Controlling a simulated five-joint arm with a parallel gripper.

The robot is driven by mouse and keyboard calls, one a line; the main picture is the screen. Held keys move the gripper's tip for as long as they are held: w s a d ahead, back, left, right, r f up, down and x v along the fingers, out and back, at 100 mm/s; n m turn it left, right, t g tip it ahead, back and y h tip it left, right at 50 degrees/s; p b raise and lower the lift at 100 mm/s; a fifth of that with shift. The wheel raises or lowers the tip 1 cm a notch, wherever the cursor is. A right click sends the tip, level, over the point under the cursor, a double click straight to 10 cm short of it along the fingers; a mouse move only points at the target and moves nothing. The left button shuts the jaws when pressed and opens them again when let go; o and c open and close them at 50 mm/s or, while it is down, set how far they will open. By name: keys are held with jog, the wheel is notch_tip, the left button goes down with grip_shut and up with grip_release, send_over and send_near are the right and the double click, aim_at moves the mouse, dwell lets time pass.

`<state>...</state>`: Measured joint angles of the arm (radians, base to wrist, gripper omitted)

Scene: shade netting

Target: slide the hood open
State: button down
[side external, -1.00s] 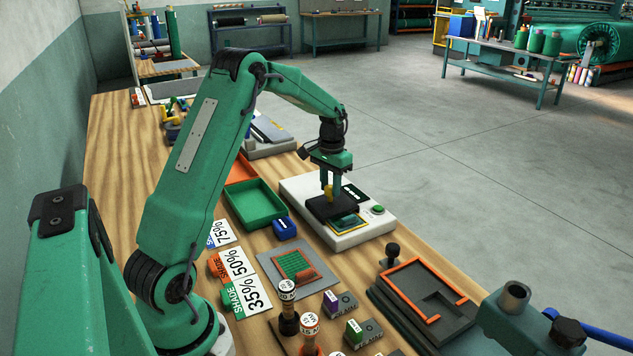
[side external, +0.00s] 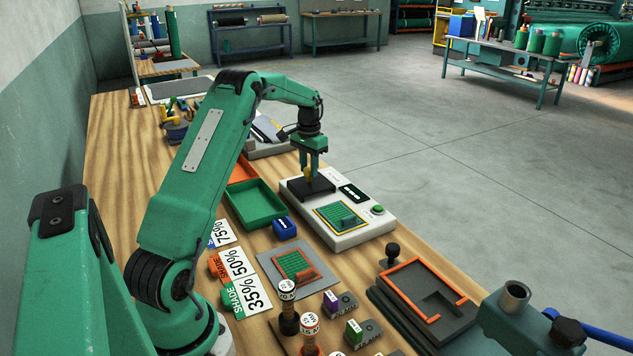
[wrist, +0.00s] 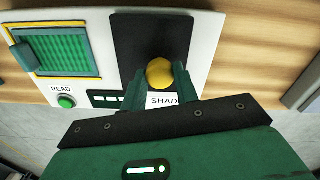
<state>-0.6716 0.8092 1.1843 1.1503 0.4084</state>
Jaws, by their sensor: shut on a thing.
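The hood (side external: 311,187) is a black plate with a yellow knob (wrist: 160,72) on the white reader box (side external: 364,231). My gripper (side external: 308,173) is shut on the yellow knob, with a green finger on each side of it in the wrist view. The hood lies toward the far left end of the box, clear of the yellow-framed window (side external: 341,216). A green mesh sample (wrist: 62,53) shows uncovered inside that window. The green READ button (side external: 377,210) and a dark display (side external: 353,193) sit beside it on the box.
A green tray (side external: 257,206) and a small blue block (side external: 284,228) stand left of the box. A grey plate with a green mesh piece (side external: 295,264) lies nearer. An orange-edged fixture (side external: 428,291) stands at the front right.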

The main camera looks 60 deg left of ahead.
aim_at(308, 167)
jog(key=shift+a, duration=0.6)
jog(key=c, duration=1.1)
grip_release()
jog(key=shift+o, duration=0.2)
jog(key=shift+r, duration=0.1)
jog(key=shift+r, duration=3.85)
